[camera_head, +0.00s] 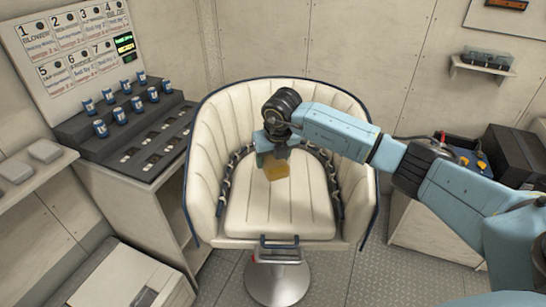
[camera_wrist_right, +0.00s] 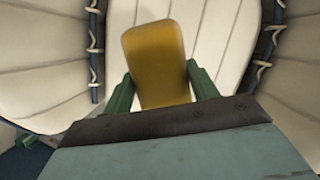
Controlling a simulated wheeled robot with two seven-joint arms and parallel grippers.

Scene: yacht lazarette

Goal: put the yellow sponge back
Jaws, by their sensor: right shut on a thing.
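The yellow sponge (camera_head: 276,170) is a small block held by my right gripper (camera_head: 274,158) above the seat of the white padded chair (camera_head: 280,212). In the right wrist view the sponge (camera_wrist_right: 155,60) sits between the two green fingers of the right gripper (camera_wrist_right: 162,92), which are shut on it. The wrist view shows the chair's seat and laced side edges behind it. Whether the sponge touches the seat cannot be told. My left gripper is not in view.
A stepped dark rack (camera_head: 128,122) with several blue-and-white cans stands at the left, below a labelled board (camera_head: 72,50). Grey blocks (camera_head: 44,151) lie on a left shelf. A cabinet (camera_head: 415,225) with a red-and-yellow item stands at the right. A small wall shelf (camera_head: 482,68) is at upper right.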

